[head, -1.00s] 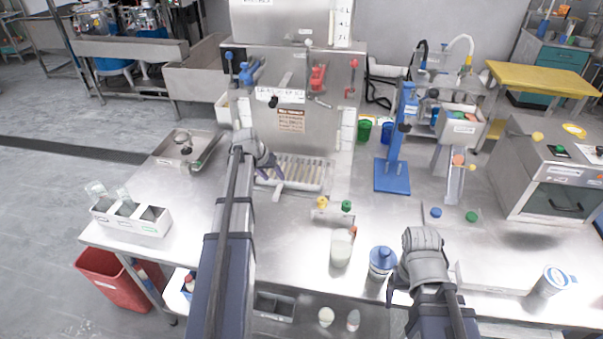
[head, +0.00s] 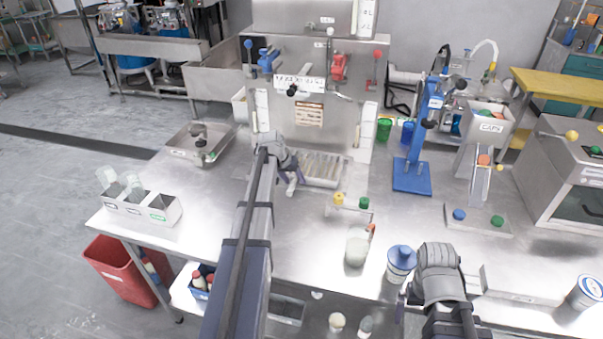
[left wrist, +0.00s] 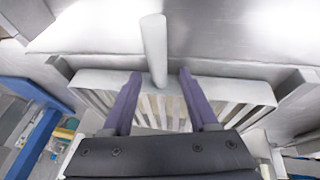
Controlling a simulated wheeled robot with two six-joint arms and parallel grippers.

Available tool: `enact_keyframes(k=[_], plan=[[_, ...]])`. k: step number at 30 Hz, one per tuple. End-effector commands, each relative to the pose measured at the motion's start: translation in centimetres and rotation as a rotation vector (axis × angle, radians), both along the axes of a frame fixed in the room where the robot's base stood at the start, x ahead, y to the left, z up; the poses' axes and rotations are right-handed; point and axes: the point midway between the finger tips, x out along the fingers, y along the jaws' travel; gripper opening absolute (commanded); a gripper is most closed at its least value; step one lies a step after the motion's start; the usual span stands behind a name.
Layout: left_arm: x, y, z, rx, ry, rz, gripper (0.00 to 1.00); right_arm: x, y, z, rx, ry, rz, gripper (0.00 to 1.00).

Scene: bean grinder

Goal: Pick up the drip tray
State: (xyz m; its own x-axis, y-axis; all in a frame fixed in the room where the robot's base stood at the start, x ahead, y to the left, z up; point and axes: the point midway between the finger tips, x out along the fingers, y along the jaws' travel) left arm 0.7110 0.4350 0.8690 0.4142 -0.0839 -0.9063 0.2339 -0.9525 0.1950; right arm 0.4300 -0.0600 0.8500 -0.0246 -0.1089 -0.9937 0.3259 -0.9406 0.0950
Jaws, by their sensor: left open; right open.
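The drip tray (head: 325,166) is a pale metal tray with slats, sitting at the foot of the tall steel machine. Its rod-like handle (left wrist: 153,45) sticks out from its front edge. My left gripper (head: 289,178) is at the tray's front. In the left wrist view, the purple fingers of my left gripper (left wrist: 157,74) are open, one on each side of the handle, with gaps showing between. The tray's slats (left wrist: 165,108) show behind the fingers. My right gripper (head: 405,297) is low at the right, open and partly hidden by its arm, beside a blue-lidded white container (head: 401,262).
A stand with yellow and green knobs (head: 350,206) and a white cup (head: 357,250) stand right of my left arm. A blue press (head: 412,175) stands right of the machine. A metal pan (head: 203,146) and a compartment box (head: 140,205) are at left. Bare table lies between.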

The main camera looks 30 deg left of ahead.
Motion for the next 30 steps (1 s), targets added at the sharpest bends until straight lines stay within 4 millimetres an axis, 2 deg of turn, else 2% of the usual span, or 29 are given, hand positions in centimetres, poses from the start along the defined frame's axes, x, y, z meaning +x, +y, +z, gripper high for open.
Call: enact_keyframes(k=[6,21,30], plan=[[-0.01,0.00,0.10,0.000,0.000,0.000,0.57,0.00,0.00,0.10,0.000,0.000,0.000,1.00],[-0.01,0.02,0.09,0.000,0.000,0.001,0.01,0.00,0.00,0.09,0.000,0.000,0.000,1.00],[-0.02,0.01,0.09,0.000,0.000,0.001,0.00,0.00,0.00,0.09,0.000,0.000,0.000,1.00]])
